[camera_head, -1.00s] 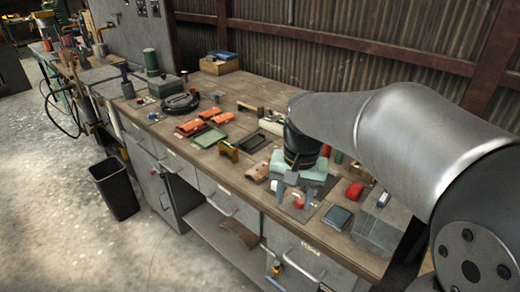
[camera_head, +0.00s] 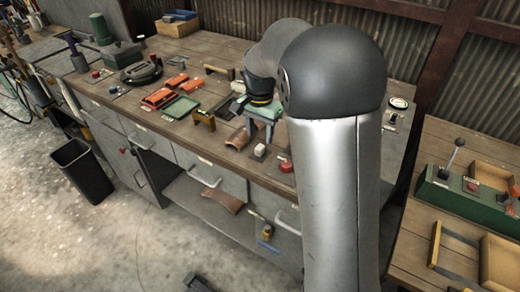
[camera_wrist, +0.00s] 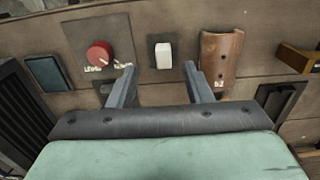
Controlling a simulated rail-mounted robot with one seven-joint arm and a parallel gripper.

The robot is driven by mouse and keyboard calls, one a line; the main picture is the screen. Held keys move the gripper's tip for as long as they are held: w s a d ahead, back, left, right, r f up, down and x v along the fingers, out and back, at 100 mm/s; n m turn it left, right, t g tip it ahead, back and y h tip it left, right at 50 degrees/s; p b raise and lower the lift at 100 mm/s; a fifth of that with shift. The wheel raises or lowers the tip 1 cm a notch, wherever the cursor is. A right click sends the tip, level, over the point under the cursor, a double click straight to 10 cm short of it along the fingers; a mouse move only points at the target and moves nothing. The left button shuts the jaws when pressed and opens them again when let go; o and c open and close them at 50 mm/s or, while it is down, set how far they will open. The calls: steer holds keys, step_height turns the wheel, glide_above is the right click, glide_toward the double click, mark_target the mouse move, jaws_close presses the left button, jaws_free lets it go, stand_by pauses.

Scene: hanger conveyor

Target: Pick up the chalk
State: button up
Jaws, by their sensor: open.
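A small white block (camera_wrist: 163,55), which may be the chalk, stands on a dark square plate near the bench's front edge. It also shows in the head view (camera_head: 260,149). My gripper (camera_wrist: 160,68) is open and empty in the wrist view, its two fingers spread to either side of the white block's line. The fingertips appear just short of the block; I cannot tell their height above the bench. In the head view my arm covers part of the bench, and my gripper (camera_head: 262,128) is partly hidden beneath my wrist.
A red knob (camera_wrist: 99,54) on a grey plate lies left of the block in the wrist view. A curved brown piece (camera_wrist: 220,56) lies close on its right. Orange tools and a green tray (camera_head: 181,108) lie farther along the bench. A second bench (camera_head: 415,225) stands at right.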

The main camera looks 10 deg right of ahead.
mark_target(260, 147)
steer(key=shift+w+d+f+p, duration=0.1)
steer(key=shift+w+f+p, duration=0.05)
steer(key=shift+f, duration=0.95)
steer(key=shift+w+f+p, duration=0.15)
steer(key=shift+f+p, duration=0.05)
steer(key=shift+f, duration=0.9)
steer(key=shift+w+d+f+p, duration=0.1)
steer(key=shift+w+f+p, duration=0.05)
steer(key=shift+f, duration=0.95)
jaws_close()
